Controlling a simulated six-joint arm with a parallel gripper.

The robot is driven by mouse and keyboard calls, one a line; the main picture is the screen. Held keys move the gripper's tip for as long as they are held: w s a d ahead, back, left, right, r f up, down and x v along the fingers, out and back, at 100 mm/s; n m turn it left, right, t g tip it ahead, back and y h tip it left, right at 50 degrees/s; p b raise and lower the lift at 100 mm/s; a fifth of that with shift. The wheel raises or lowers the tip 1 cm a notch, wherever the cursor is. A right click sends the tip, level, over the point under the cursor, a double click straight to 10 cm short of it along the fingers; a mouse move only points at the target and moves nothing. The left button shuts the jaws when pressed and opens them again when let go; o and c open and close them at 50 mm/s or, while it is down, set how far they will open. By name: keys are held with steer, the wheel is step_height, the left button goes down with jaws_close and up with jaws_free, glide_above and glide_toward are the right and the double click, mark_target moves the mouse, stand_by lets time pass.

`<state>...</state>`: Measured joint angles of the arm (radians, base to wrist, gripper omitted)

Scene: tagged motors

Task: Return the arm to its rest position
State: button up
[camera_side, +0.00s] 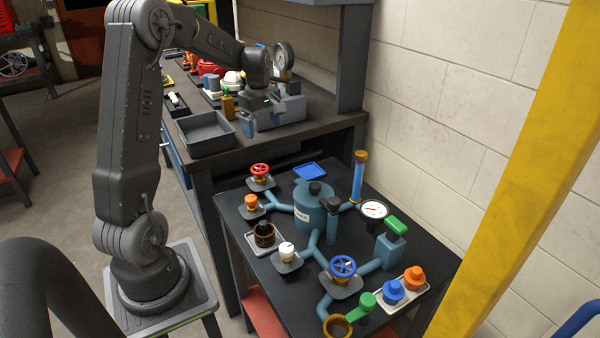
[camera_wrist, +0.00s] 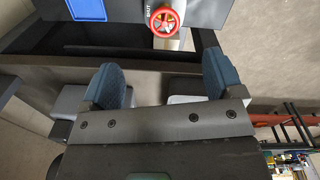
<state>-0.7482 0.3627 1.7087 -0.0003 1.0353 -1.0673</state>
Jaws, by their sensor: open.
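My gripper (camera_side: 266,116) hangs over the front edge of the dark workbench, near the grey tray, in the side view. Its blue-grey fingers are apart in the wrist view (camera_wrist: 163,84), with nothing held between them. My arm reaches up from its pedestal at the left and bends over to the bench. In the wrist view a red valve wheel (camera_wrist: 166,18) and a blue pad (camera_wrist: 87,10) lie beyond the fingers, clear of them.
The lower black table (camera_side: 310,166) holds blue pipework with a red handwheel (camera_side: 260,169), a blue handwheel (camera_side: 343,267), a gauge (camera_side: 374,210) and coloured caps. An empty grey tray (camera_side: 206,134) and an amber bottle (camera_side: 228,104) stand on the bench. A yellow post (camera_side: 510,160) rises at the right.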

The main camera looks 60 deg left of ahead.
steer(key=s+d+r+m+t, duration=0.1)
steer(key=s+d+r+m, duration=0.15)
steer(key=d+m, duration=0.4)
steer(key=s+d+r+m+t, duration=0.1)
steer(key=s+d+r+m, duration=0.2)
steer(key=d, duration=0.7)
steer(key=s+d+r+m+t, duration=0.2)
steer(key=d+r+m, duration=0.2)
steer(key=d, duration=0.4)
steer(key=s+d+f+m+t, duration=0.1)
steer(key=s+d+m, duration=0.5)
steer(key=s+m, duration=0.1)
steer(key=shift+s+d, duration=0.4)
